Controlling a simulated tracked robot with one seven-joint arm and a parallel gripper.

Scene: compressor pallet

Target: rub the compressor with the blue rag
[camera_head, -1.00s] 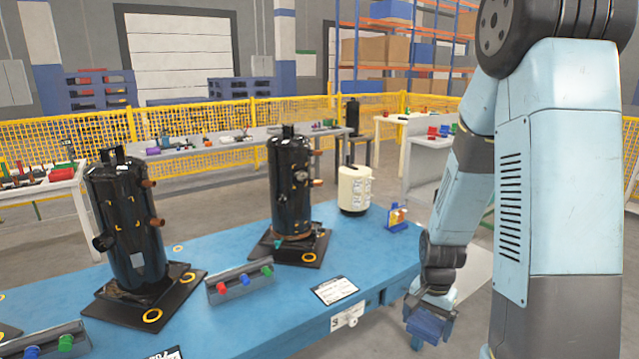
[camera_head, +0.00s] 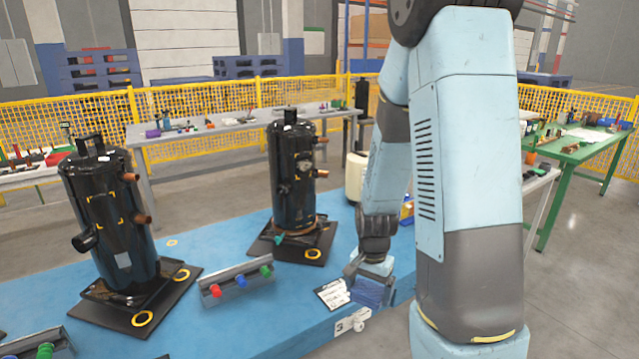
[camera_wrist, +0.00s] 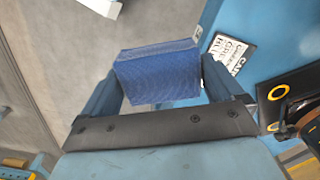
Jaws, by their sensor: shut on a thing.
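Two black compressors stand upright on a blue table (camera_head: 210,325). One compressor (camera_head: 112,222) is at the left, and the other compressor (camera_head: 293,175) is in the middle, left of my arm. Both have copper-coloured stubs and sit on dark base plates. My gripper (camera_head: 372,285) is at the table's front right edge, near the white label, apart from both compressors. It is shut on the blue rag (camera_head: 369,293). In the wrist view the folded blue rag (camera_wrist: 158,75) spans the space between the two fingers. A corner of a dark base plate (camera_wrist: 285,95) shows at the right there.
A rail with coloured knobs (camera_head: 237,281) lies between the compressors' front sides. A cream canister (camera_head: 356,175) stands behind my arm, partly hidden. A white label (camera_head: 331,293) lies beside my gripper. A green table (camera_head: 570,152) stands at the far right.

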